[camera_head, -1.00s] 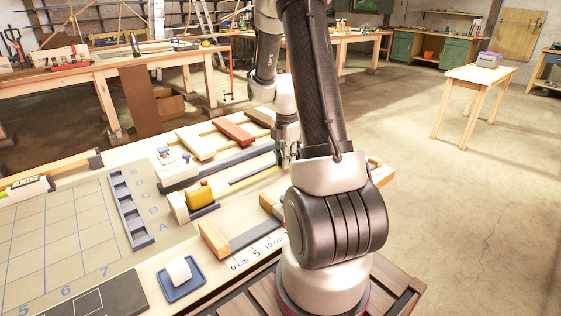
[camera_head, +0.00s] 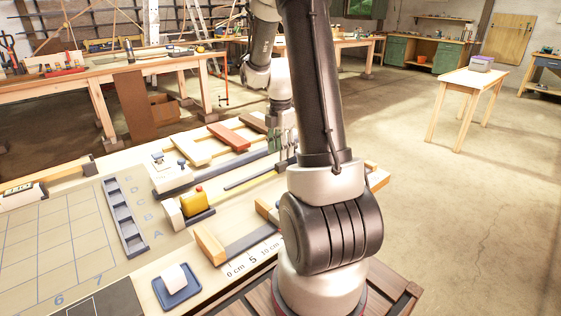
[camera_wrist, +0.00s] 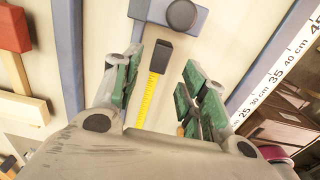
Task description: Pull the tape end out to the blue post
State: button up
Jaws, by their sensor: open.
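The yellow tape (camera_wrist: 148,100) runs up between the fingers in the wrist view and ends in a black tip (camera_wrist: 159,55). My gripper (camera_wrist: 163,72) has green pads and is open around the tape, with a gap on both sides. A blue-grey post with a round top (camera_wrist: 182,14) stands just beyond the tip, on a blue-grey base, with a small gap between them. In the head view the yellow tape case (camera_head: 195,202) sits on the bench, and the tape (camera_head: 250,181) leads from it towards my gripper (camera_head: 284,148). My arm hides the post there.
A printed centimetre scale (camera_wrist: 275,78) lies to the right in the wrist view. A red block (camera_wrist: 14,28) and wooden pieces lie to the left. A long blue-grey strip (camera_wrist: 70,60) runs left of the gripper. A blue tray with a white block (camera_head: 176,286) lies at the bench front.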

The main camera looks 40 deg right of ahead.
aim_at(280, 163)
notch_tip(280, 163, up, 6)
jog(key=shift+c, duration=0.2)
